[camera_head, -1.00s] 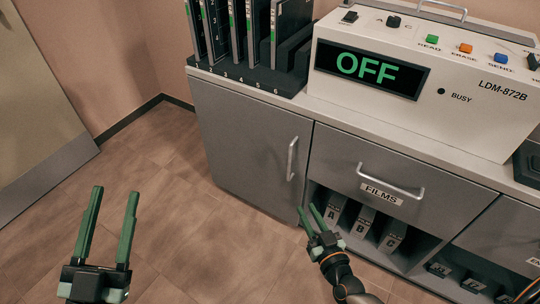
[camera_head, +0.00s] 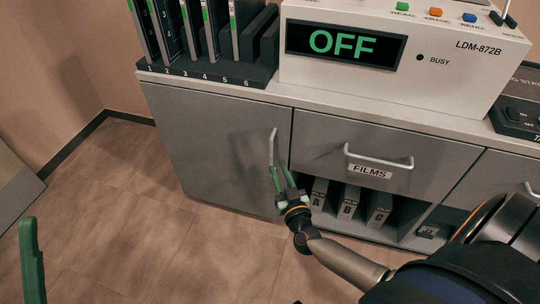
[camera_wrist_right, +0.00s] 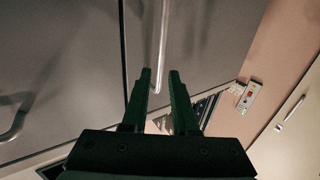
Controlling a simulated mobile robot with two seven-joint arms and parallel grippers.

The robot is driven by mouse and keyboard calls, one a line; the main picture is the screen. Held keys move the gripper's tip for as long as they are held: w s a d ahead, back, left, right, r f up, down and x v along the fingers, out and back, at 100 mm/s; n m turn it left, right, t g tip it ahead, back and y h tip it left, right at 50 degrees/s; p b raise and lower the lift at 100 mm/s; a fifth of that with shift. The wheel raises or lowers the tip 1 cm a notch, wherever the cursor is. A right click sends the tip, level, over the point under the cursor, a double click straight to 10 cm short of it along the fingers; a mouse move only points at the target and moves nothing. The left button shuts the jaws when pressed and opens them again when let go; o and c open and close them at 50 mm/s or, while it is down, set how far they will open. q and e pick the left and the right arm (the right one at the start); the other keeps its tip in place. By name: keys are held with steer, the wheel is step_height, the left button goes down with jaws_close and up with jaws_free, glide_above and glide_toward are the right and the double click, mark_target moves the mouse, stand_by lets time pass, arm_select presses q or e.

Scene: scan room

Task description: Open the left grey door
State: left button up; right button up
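The left grey door (camera_head: 215,145) is shut, flush with the cabinet front. Its vertical metal handle (camera_head: 272,147) is near the door's right edge. My right gripper (camera_head: 279,170) is at the lower end of this handle. In the right wrist view its two fingers (camera_wrist_right: 160,75) are apart, with the handle (camera_wrist_right: 162,40) running down between their tips. I cannot tell whether either finger touches it. Of my left gripper (camera_head: 31,245), only one finger shows at the left edge, away from the cabinet; the rest is out of frame.
A FILMS drawer (camera_head: 400,142) with a horizontal handle is right of the door, above an open shelf of labelled binders (camera_head: 348,202). A machine reading OFF (camera_head: 430,80) and a rack of upright plates (camera_head: 255,75) stand on top. The floor (camera_head: 150,220) before the door is clear.

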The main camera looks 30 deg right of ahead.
mark_target(272, 155)
steer(key=b+x, duration=0.2)
steer(key=x, duration=0.4)
steer(key=shift+w+f, duration=0.2)
arm_select(q)
steer(key=shift+w+f+n, duration=0.1)
steer(key=shift+f+n, duration=0.2)
steer(key=shift+f, duration=1.2)
arm_select(e)
steer(key=shift+x, duration=0.75)
arm_select(q)
steer(key=shift+d, duration=0.1)
arm_select(e)
steer(key=shift+r, duration=0.15)
steer(key=shift+c, duration=0.2)
jaws_close()
